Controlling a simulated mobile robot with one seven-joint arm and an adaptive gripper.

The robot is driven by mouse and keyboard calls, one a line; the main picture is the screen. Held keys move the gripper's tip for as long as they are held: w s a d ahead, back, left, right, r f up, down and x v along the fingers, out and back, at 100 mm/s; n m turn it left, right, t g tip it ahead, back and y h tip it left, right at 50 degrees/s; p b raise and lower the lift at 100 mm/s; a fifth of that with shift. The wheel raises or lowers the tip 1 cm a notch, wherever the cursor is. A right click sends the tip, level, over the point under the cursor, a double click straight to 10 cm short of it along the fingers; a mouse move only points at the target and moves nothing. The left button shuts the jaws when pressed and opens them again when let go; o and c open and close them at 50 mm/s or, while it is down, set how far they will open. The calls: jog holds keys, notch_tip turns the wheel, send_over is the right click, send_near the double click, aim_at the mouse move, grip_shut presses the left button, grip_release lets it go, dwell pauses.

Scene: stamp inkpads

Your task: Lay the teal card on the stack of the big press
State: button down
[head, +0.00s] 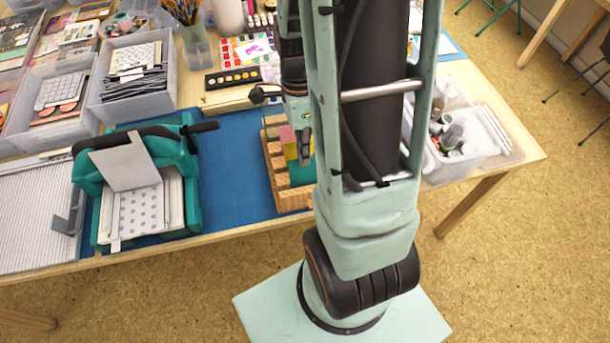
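The big press (192,190) is green with a black handle and stands at the left of the table. Its stack (140,208) shows a dotted light sheet on top, and a tilted grey plate (124,163) covers the back of it. A flat teal piece, apparently the teal card (301,173), lies by a slotted wooden rack, partly hidden by my arm. My gripper (305,148) is low over the rack, close to the teal piece. My arm hides much of it, so I cannot tell whether its fingers are open or touch the card.
The wooden rack (275,174) stands on a blue mat (235,160), with pink and yellow blocks at it. The mat is clear between rack and press. Grey bins (137,106) stand behind the press, a ribbed board (35,225) left of it. A clear tub (460,165) stands right.

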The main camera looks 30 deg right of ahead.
jog(key=shift+r, duration=0.1)
notch_tip(320, 180, up, 7)
jog(key=w+p, duration=0.1)
jog(key=p, duration=0.5)
jog(key=shift+d+p, duration=0.15)
jog(key=shift+p, duration=0.15)
jog(key=shift+w+r, duration=0.1)
